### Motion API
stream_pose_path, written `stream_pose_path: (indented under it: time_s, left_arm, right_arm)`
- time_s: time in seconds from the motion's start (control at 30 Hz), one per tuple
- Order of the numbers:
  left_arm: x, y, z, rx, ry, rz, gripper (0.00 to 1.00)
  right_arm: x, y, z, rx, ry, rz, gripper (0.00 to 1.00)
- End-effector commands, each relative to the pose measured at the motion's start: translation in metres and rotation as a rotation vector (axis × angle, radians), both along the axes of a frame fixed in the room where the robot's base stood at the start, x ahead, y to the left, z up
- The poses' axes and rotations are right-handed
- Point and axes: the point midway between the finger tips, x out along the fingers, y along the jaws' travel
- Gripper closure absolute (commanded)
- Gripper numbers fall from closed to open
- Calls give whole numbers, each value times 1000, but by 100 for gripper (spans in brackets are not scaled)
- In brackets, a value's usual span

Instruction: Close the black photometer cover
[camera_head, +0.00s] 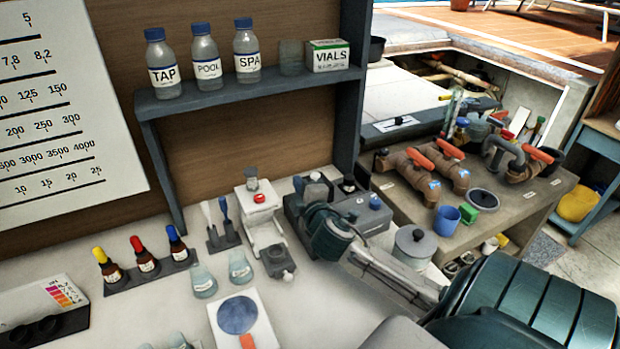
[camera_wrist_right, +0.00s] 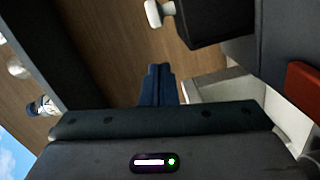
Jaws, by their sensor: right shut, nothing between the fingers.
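A dark grey instrument box (camera_head: 374,216) with a blue button stands at the back of the bench in the head view. It looks like the photometer. A small black upright part on it (camera_head: 348,184) may be its cover, but its exact position is hard to tell. My right gripper (camera_wrist_right: 160,72) is shut and empty in the wrist view, its fingers against a brown board background. In the head view my right wrist covers the front of the box and hides the fingertips. A dark body at the upper right of the wrist view (camera_wrist_right: 226,22) is close to the gripper. My left gripper is not in view.
A white device with a red button (camera_head: 260,198) stands left of the box, with a dark block (camera_head: 278,262) in front. A bottle shelf (camera_head: 260,88) overhangs the bench.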

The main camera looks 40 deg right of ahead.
Motion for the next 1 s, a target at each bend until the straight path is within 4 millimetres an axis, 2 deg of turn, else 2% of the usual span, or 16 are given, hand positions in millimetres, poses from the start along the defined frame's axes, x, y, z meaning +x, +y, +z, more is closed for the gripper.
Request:
stream_pose_path:
  time_s: [0.1, 0.3, 0.77, 1.0]
  left_arm:
    - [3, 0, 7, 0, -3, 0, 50]
    - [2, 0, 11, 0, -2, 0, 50]
    - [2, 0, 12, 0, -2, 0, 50]
    - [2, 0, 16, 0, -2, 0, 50]
  right_arm:
    - [-3, -14, -2, -7, 7, 0, 100]
    - [-6, -27, -6, -3, 5, 1, 100]
    - [-6, -30, -7, -2, 3, 1, 100]
    - [-14, -55, -7, -10, 8, -2, 100]
